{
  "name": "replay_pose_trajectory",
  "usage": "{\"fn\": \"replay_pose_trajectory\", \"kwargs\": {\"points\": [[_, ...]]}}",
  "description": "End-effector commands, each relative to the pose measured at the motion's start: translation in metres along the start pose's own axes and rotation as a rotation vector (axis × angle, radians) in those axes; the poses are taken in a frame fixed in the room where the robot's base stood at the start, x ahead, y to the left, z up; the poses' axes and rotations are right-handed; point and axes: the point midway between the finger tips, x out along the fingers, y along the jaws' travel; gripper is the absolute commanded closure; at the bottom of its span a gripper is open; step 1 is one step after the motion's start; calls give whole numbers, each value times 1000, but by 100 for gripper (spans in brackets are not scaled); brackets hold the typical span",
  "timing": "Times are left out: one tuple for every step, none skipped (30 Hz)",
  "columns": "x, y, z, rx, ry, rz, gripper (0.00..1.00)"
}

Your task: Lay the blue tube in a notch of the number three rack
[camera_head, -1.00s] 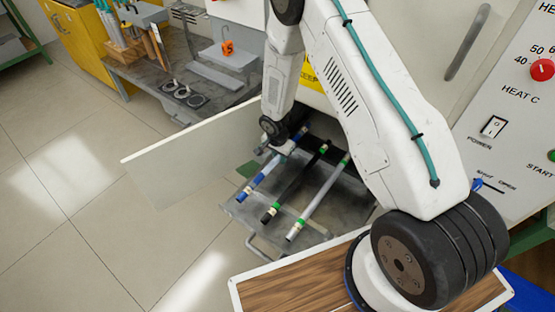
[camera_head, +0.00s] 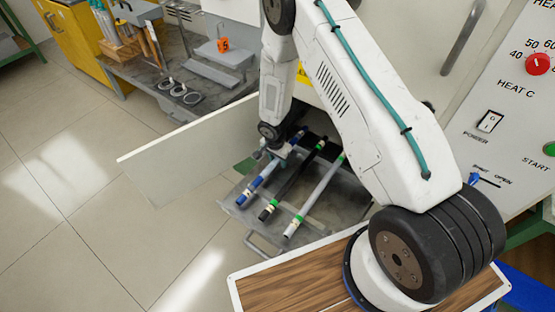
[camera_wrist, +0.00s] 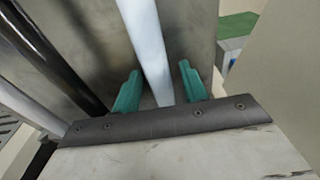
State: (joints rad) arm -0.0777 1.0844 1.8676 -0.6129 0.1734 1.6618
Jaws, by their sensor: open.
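The blue tube (camera_head: 256,186) is the leftmost of three rods on a grey tray (camera_head: 236,212); its blue bands show in the head view. In the wrist view its pale bluish-white length (camera_wrist: 147,42) runs between the two teal fingers of my gripper (camera_wrist: 158,90). The fingers are open, one on each side of the tube, with gaps visible. In the head view my gripper (camera_head: 277,153) is over the tube's far part, and my arm hides some of the area. I cannot make out a rack marked three.
A black rod (camera_head: 285,188) and a pale rod with green bands (camera_head: 314,198) lie to the right. A pale upright panel (camera_head: 185,143) stands left of the tray. A bench behind holds an orange numbered marker (camera_head: 223,45) by a grey stepped block (camera_head: 217,75). A wooden-topped surface (camera_head: 290,292) is in front.

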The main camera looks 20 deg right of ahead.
Motion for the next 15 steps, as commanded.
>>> {"fn": "replay_pose_trajectory", "kwargs": {"points": [[-5,-1,0,0,1,-2,57],[-8,-1,0,-1,1,-2,57],[-14,-1,-1,1,2,-3,57],[-20,-2,-1,1,2,-4,57],[-26,-1,-1,0,2,-3,57],[-34,-1,-1,1,2,-3,57],[-41,-1,-1,1,2,-3,57],[-48,-2,-1,1,3,-4,57],[-57,-1,-1,1,2,-4,57],[-64,-1,-1,1,2,-4,57],[-70,-1,-1,1,2,-4,57],[-78,-1,-1,1,3,-4,57],[-84,-1,-1,0,2,-3,57],[-90,-1,0,1,2,-4,57],[-96,-1,0,-1,2,-3,57]]}}
